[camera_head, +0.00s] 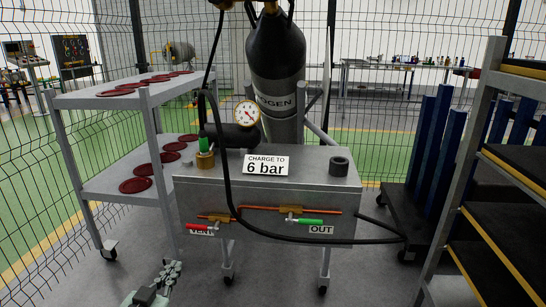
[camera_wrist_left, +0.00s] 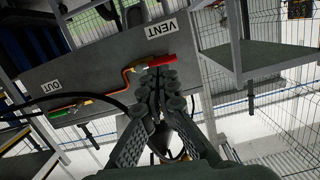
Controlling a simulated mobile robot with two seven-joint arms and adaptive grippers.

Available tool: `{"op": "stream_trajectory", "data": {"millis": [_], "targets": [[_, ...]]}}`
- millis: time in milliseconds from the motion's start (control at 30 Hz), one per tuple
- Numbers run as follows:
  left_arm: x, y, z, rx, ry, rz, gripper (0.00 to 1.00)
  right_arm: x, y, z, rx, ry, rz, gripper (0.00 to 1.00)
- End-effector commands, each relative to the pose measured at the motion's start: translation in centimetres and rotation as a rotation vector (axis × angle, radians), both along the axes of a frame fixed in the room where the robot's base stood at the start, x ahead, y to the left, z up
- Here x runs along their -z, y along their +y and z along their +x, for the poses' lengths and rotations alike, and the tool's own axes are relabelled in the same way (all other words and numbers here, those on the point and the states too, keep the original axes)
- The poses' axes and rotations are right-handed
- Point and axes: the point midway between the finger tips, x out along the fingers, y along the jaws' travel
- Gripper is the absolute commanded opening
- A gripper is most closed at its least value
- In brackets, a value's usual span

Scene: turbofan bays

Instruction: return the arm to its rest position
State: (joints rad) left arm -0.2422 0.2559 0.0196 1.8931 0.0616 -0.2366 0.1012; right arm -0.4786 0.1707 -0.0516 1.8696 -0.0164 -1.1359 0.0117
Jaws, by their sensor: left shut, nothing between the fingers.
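My left gripper (camera_head: 172,272) shows at the bottom left of the head view, low in front of the grey charging cart (camera_head: 265,258). It is shut and empty. In the left wrist view its fingers (camera_wrist_left: 158,85) are together, and the red VENT handle (camera_wrist_left: 156,62) appears just beyond their tips. In the head view the gripper is below the red handle (camera_head: 200,227) and apart from it. My right gripper is in neither view.
The cart carries a gauge (camera_head: 247,113), a green OUT handle (camera_head: 310,222) and a black hose (camera_head: 300,239). A dark nitrogen cylinder (camera_head: 275,55) stands behind. A shelf trolley with red discs (camera_head: 135,185) is left; a rack (camera_head: 500,170) is right. Mesh fencing encloses the bay.

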Motion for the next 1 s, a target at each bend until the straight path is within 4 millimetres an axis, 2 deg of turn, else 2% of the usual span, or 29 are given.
{"op": "stream_trajectory", "data": {"millis": [33, 133, 200, 300, 400, 500, 633, 733, 1000], "targets": [[2.6, -0.2, -1.0, -0.007, 0.080, 0.005, 0.00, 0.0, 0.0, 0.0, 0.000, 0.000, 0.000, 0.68], [8.7, -0.4, -4.3, -0.025, 0.289, 0.025, 0.00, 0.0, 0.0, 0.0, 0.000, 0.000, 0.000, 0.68], [13.1, -0.6, -7.5, -0.037, 0.451, 0.044, 0.00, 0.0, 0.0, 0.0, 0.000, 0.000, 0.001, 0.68], [18.4, -1.0, -12.7, -0.048, 0.677, 0.069, 0.00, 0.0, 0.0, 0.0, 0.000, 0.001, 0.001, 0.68], [22.2, -1.2, -17.9, -0.056, 0.870, 0.093, 0.00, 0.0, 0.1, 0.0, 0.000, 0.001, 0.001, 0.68], [24.5, -1.4, -22.2, -0.058, 1.017, 0.111, 0.00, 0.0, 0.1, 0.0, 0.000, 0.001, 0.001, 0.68], [25.8, -1.6, -25.5, -0.059, 1.126, 0.125, 0.00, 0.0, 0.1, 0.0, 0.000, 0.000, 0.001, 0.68], [26.1, -1.6, -26.4, -0.060, 1.155, 0.129, 0.00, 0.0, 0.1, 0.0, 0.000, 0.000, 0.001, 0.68], [26.1, -1.6, -26.4, -0.060, 1.156, 0.129, 0.00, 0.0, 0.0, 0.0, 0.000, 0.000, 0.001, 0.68]]}}
